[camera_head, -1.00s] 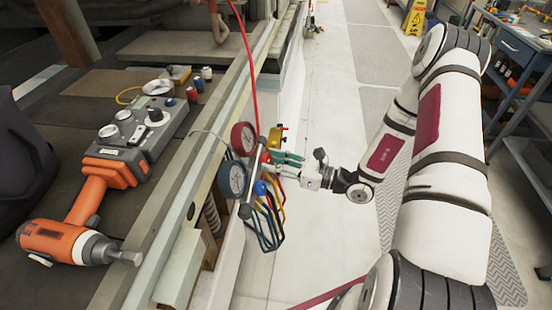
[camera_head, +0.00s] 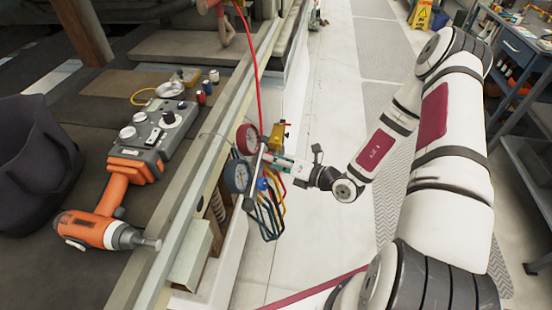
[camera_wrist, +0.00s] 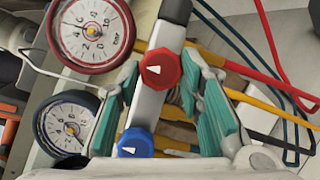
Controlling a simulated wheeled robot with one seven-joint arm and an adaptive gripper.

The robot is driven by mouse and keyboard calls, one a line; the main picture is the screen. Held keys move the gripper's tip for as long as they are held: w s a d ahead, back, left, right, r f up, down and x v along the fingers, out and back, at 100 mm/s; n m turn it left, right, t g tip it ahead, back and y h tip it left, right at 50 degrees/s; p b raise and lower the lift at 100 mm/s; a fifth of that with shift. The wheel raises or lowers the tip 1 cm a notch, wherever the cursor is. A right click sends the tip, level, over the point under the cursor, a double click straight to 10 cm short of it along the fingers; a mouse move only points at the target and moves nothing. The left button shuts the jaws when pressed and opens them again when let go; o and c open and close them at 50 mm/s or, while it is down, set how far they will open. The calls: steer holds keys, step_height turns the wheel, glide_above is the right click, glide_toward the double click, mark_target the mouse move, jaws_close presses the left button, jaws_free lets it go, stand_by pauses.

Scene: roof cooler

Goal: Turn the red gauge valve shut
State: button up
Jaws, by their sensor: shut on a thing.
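The red valve knob (camera_wrist: 160,69) sits on the grey bar of the gauge manifold in the wrist view, with a small white pointer mark on its face. My gripper (camera_wrist: 159,76) has one green-padded finger on each side of it, closed in on the knob. The blue knob (camera_wrist: 135,143) is lower on the same bar. The red-rimmed gauge (camera_wrist: 92,32) and blue-rimmed gauge (camera_wrist: 68,127) are left of the bar. In the head view the gauge manifold (camera_head: 251,178) hangs by the ledge; the gripper hides the red knob there.
Yellow, red and blue-green hoses (camera_head: 268,222) hang below the manifold, and a red hose (camera_head: 252,75) runs above it. An orange power tool (camera_head: 98,228), a grey device (camera_head: 158,130) and a dark bag (camera_head: 36,165) lie on the left. The floor right of the ledge is clear around the manifold.

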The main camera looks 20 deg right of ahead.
steer(key=shift+m+h+p, duration=0.3)
steer(key=shift+m+p, duration=0.1)
steer(key=shift+m, duration=0.3)
steer(key=shift+m+g, duration=0.3)
steer(key=o, duration=1.2)
steer(key=shift+c, duration=0.2)
steer(key=shift+s+r, duration=0.1)
steer(key=v, duration=1.1)
steer(key=shift+s+d, duration=0.2)
steer(key=shift+s, duration=0.15)
